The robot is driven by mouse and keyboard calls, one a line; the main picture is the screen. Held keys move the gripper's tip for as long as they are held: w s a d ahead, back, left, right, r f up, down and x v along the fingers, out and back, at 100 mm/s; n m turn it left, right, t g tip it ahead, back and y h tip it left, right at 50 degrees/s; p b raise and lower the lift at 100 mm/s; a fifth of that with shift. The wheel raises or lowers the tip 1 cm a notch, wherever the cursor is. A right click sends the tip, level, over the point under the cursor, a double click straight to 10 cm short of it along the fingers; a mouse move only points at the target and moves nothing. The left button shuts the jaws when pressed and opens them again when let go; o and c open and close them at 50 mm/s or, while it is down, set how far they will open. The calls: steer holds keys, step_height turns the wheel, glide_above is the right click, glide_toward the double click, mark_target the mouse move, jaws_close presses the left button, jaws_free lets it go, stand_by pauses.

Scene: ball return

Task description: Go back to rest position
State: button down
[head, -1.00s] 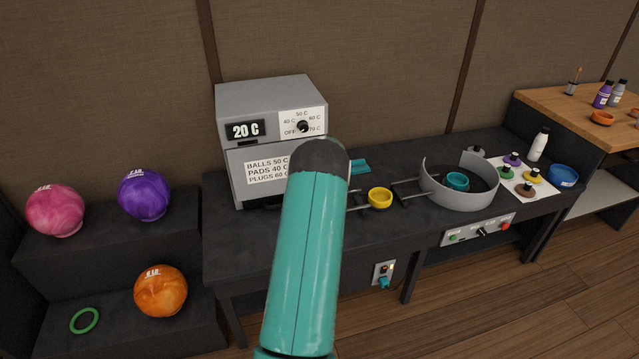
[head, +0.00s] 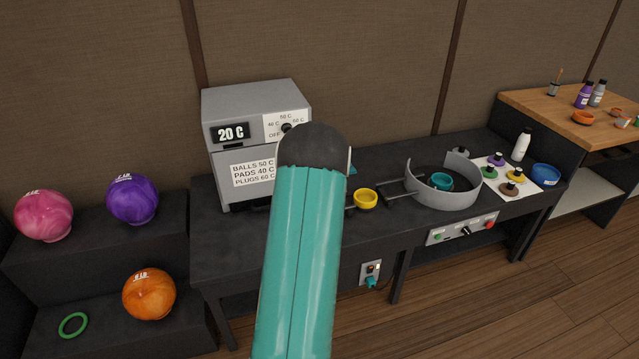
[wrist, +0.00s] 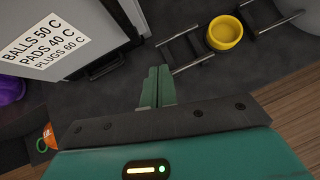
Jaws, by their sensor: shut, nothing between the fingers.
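My gripper (wrist: 157,87) shows in the wrist view with its two green fingers together and nothing between them. It is over the dark bench top, in front of the grey oven and left of the yellow cup (wrist: 225,33). In the head view my teal arm rises through the middle and hides the gripper and part of the bench (head: 230,253). The grey oven (head: 258,102) stands on the bench with its display reading 20 C. The yellow cup also shows in the head view (head: 366,199), just right of my arm.
A grey ring-walled fixture (head: 440,194) holds a teal cup (head: 442,181). Right of it are a white sheet with several knobbed plugs, a white bottle (head: 522,146) and a blue bowl (head: 546,174). Pink, purple and orange balls (head: 149,294) sit on dark steps at left.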

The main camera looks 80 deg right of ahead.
steer(key=shift+s+a+r, duration=0.25)
steer(key=shift+a+r, duration=0.1)
steer(key=shift+r, duration=0.1)
